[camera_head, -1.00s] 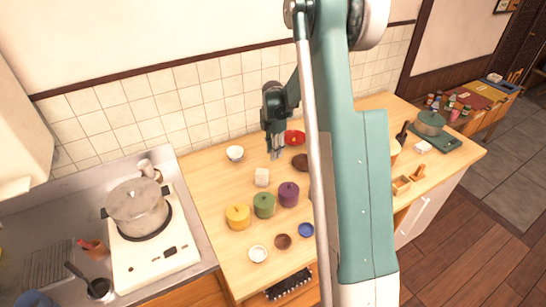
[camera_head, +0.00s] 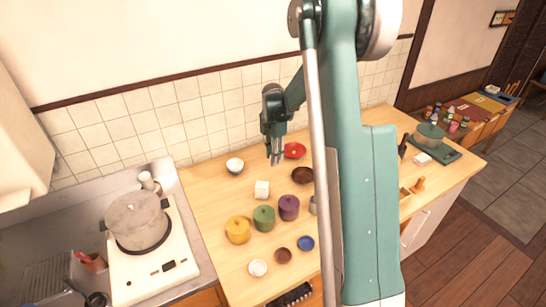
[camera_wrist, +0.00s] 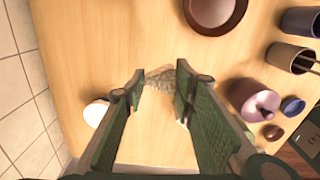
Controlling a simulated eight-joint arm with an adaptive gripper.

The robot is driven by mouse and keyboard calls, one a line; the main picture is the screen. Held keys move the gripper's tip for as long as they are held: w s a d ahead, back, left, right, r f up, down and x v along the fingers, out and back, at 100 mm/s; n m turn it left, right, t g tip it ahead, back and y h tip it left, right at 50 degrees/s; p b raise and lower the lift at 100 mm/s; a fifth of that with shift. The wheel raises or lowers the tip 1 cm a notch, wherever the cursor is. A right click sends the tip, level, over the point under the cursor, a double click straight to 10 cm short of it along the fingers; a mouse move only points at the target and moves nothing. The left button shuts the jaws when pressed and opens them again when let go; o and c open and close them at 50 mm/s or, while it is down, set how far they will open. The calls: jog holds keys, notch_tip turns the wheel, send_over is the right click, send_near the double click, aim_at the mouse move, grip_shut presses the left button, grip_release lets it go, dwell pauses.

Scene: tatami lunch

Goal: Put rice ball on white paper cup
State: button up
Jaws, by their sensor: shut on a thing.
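My gripper (camera_head: 275,160) hangs over the back part of the wooden counter, fingers pointing down. In the wrist view its fingertips (camera_wrist: 160,84) close on a blurred, grey-brown, roughly triangular thing, which I take to be the rice ball (camera_wrist: 159,76). In the head view the held thing is too small to make out. A small, shallow white round cup, seemingly the white paper cup (camera_head: 258,268), stands near the counter's front edge, left of a brown cup (camera_head: 283,255) and a blue cup (camera_head: 305,243). It is apart from my gripper and out of the wrist view.
Yellow (camera_head: 237,230), green (camera_head: 264,218) and purple (camera_head: 289,207) lidded pots stand between my gripper and the small cups. A white cube (camera_head: 262,189), a white bowl (camera_head: 235,166), a brown bowl (camera_head: 302,175) and a red plate (camera_head: 295,150) are nearby. A stove pot (camera_head: 135,220) stands left.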

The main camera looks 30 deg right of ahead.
dwell(0.3)
jog(key=w+a+r+p, duration=0.15)
jog(key=w+a, duration=0.25)
jog(key=a, duration=0.5)
jog(key=w+a+r+p, duration=0.1)
jog(key=w+a+r, duration=0.2)
jog(key=w+a, duration=0.35)
jog(key=w+a+r+p, duration=0.1)
jog(key=w+a+r, duration=0.15)
jog(key=a, duration=0.75)
jog(key=w+a+r+p, duration=0.1)
jog(key=a+r, duration=0.1)
jog(key=a, duration=1.2)
jog(key=w+a+r+m+p, duration=0.1)
jog(key=w+a+r, duration=0.1)
jog(key=a, duration=1.2)
jog(key=shift+w+a+r, duration=0.2)
jog(key=shift+w+r, duration=0.05)
jog(key=shift+r, duration=0.5)
jog(key=shift+f+p, duration=0.35)
jog(key=shift+f, duration=2.75)
